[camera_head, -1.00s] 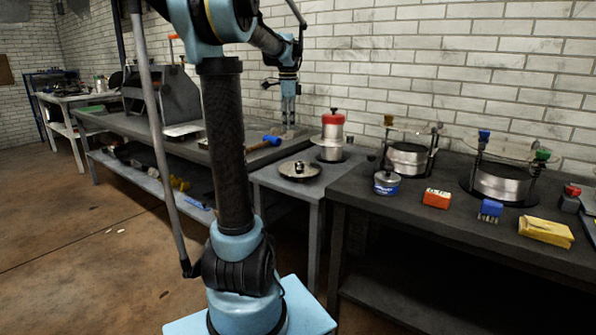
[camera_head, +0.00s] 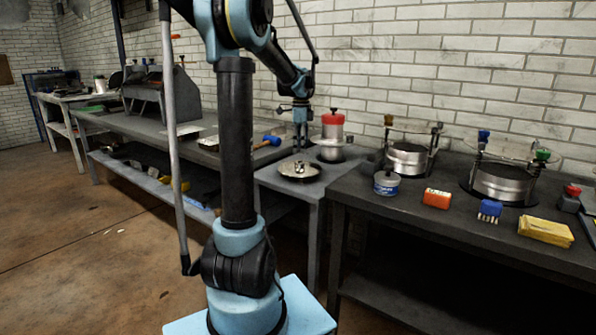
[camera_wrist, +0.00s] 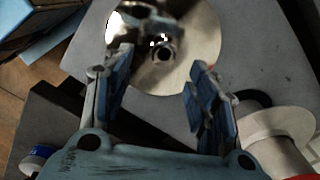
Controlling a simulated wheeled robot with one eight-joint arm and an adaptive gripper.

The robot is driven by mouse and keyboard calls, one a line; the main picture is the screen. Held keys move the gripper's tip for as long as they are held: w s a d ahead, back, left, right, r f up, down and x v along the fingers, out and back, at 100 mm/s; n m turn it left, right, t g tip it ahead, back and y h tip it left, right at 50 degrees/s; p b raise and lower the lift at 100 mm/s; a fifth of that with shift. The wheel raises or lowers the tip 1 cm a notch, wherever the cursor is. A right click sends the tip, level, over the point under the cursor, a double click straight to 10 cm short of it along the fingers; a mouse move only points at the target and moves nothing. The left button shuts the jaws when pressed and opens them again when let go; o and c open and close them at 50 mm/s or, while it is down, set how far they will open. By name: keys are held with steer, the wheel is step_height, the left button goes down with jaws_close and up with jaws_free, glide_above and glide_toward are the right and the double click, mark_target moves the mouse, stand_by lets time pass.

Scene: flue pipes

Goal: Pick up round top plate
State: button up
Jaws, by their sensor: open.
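The round top plate (camera_head: 299,171) is a shiny metal disc with a small raised knob in its middle. It lies flat on the small grey table (camera_head: 268,178). In the wrist view the plate (camera_wrist: 203,50) sits just beyond the fingertips, its central knob roughly between them. My gripper (camera_head: 301,147) points down above the back of the plate. In the wrist view my gripper (camera_wrist: 157,75) is open, with nothing between its fingers.
A red-topped metal cylinder with a flange (camera_head: 332,137) stands close behind and right of the plate. On the dark bench are metal flue rings (camera_head: 408,158), a blue tin (camera_head: 386,183) and small boxes. A blue-headed mallet (camera_head: 268,141) lies on the left bench.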

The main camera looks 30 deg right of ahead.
mark_target(300, 165)
steer(key=shift+w+f, duration=0.2)
steer(key=shift+f, duration=1.55)
steer(key=shift+w+f, duration=0.15)
steer(key=shift+f, duration=1.55)
steer(key=shift+c, duration=0.3)
steer(key=c, duration=1.2)
